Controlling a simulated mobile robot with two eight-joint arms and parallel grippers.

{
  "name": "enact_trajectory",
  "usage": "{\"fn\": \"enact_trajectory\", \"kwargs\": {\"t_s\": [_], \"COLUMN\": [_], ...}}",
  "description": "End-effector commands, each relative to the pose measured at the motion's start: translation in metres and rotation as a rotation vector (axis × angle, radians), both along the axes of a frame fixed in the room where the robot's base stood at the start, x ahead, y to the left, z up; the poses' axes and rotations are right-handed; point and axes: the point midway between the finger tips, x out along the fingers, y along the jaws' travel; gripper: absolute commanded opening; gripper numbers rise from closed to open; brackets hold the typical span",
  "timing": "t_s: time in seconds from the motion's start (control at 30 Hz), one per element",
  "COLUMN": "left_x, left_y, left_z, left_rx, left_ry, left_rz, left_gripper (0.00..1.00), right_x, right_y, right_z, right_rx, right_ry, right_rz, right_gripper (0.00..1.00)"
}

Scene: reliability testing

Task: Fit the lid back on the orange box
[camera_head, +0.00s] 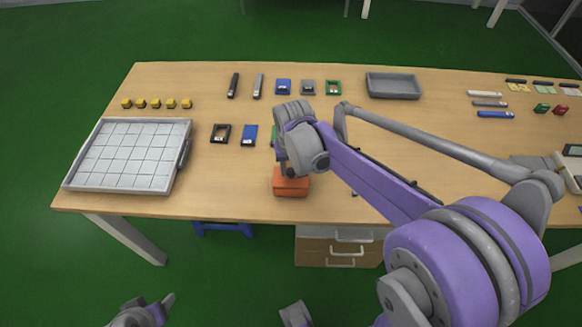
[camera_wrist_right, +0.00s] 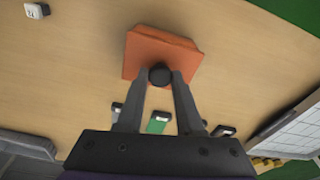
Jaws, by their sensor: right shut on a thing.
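The orange box (camera_head: 291,187) sits near the table's front edge in the head view, below my right wrist. In the right wrist view, an orange lid (camera_wrist_right: 150,52) with a round black knob (camera_wrist_right: 160,76) faces the camera. My right gripper (camera_wrist_right: 160,80) is shut on that knob, one finger on each side. The lid and box overlap closely, with slightly uneven orange edges; I cannot tell whether the lid is fully seated.
A white gridded tray (camera_head: 127,156) lies at the table's left. Several small blue, grey, green and black items stand behind the box, including a blue one (camera_head: 249,135). A grey tray (camera_head: 393,86) is at the back. Bare tabletop lies left of the box.

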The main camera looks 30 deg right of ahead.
Motion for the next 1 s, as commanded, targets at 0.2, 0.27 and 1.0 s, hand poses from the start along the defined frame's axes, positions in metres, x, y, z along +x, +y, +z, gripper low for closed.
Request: {"fn": "enact_trajectory", "kwargs": {"t_s": [0.2,0.27,1.0], "left_x": [0.000,0.000,-0.001], "left_y": [0.000,0.000,0.000], "left_z": [0.000,0.000,-0.009], "left_rx": [0.000,0.000,0.000], "left_ry": [0.000,0.000,0.003], "left_rz": [0.000,0.000,0.000], "left_gripper": [0.66,0.66,0.66], "right_x": [0.000,0.000,0.000], "right_y": [0.000,0.000,0.000], "right_z": [0.000,0.000,-0.012], "right_rx": [0.000,0.000,0.000], "right_ry": [0.000,0.000,0.001], "right_rz": [0.000,0.000,0.000], "right_gripper": [0.00,0.00,0.00]}}
